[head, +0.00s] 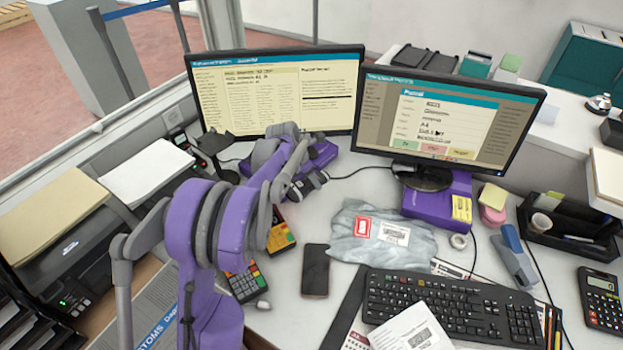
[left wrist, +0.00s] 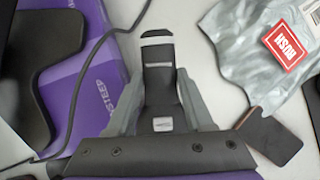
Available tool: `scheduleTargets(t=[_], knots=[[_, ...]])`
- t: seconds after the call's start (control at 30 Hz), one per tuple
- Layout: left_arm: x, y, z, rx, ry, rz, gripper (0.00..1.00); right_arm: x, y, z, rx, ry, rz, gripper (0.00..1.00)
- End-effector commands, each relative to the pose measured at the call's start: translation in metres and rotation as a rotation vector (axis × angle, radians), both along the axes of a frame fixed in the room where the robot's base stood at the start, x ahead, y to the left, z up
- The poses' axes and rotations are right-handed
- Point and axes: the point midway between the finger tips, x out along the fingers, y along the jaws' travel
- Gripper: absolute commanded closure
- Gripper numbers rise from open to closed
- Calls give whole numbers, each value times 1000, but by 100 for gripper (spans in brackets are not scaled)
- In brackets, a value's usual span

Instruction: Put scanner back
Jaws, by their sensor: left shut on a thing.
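The scanner (left wrist: 160,80), dark with a pale band near its far end, sits between the two grey fingers of my left gripper (left wrist: 160,105) in the left wrist view. The fingers are shut on it. In the head view my left gripper (head: 303,187) is in front of the left monitor, over the counter, and the scanner is mostly hidden by the arm. My right gripper is not in view.
A grey parcel bag (head: 380,235) lies right of the gripper, with a phone (head: 315,270) in front. Card terminals (head: 244,283) lie near my arm. Two monitors (head: 275,92) on purple boxes stand behind. A keyboard (head: 450,307) lies at front right.

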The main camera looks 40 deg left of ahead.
Motion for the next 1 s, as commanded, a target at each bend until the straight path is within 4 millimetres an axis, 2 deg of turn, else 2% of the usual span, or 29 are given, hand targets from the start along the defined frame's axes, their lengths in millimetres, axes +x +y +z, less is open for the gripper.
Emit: scheduleTargets(t=[0.37, 0.4, 0.53, 0.83, 1.0], knots=[[0, 0, -9, 0, 0, 0, 100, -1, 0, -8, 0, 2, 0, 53], [0, 0, -9, 0, 0, 0, 43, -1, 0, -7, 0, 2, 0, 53], [0, 0, -9, 0, 0, 0, 19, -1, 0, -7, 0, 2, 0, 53], [0, 0, -8, 0, 0, 0, 18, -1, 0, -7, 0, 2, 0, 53], [0, 0, 7, 0, -1, 0, 18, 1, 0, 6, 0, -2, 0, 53]])
